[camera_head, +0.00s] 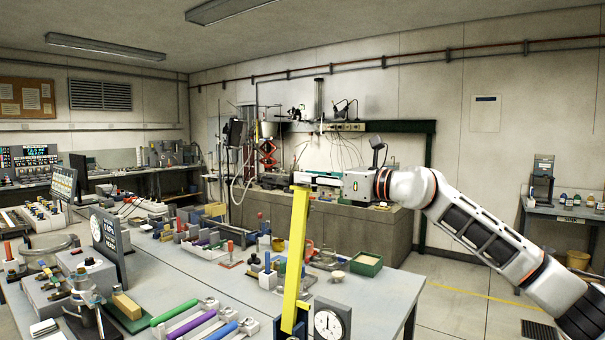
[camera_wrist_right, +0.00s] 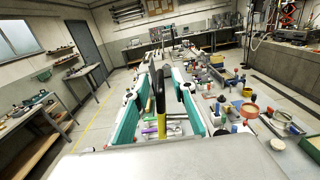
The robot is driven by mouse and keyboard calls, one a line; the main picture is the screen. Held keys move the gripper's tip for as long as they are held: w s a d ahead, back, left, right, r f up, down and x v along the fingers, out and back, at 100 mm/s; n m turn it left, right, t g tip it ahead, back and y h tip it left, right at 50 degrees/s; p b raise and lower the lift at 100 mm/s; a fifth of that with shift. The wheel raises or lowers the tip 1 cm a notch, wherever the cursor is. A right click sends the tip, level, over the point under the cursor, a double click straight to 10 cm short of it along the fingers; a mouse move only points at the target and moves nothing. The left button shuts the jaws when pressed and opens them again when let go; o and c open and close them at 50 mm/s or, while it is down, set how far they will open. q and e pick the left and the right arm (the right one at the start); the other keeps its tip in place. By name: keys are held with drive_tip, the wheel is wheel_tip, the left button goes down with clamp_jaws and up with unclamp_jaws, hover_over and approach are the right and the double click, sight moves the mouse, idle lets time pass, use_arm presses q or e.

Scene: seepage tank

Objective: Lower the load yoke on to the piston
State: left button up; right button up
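A long yellow bar (camera_head: 296,255), which looks like the load yoke or its lever, stands near upright at the front of the bench. Its foot is by a grey block with a round dial gauge (camera_head: 328,323). I cannot pick out the piston. My right gripper (camera_head: 303,180) reaches in from the right at the height of the bar's top end. In the right wrist view its two teal fingers (camera_wrist_right: 161,88) are apart, with a dark and yellow upright piece (camera_wrist_right: 161,103) between them and gaps on both sides. My left gripper is not in view.
Purple, green and blue cylinders (camera_head: 192,327) lie in holders at the bench front. A green tray (camera_head: 366,263) sits near the bench's right edge. A second dial gauge (camera_head: 106,232) stands at left. The floor right of the bench is clear.

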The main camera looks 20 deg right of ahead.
drive_tip(key=shift+x, duration=1.15)
clamp_jaws()
drive_tip(key=shift+s, duration=0.15)
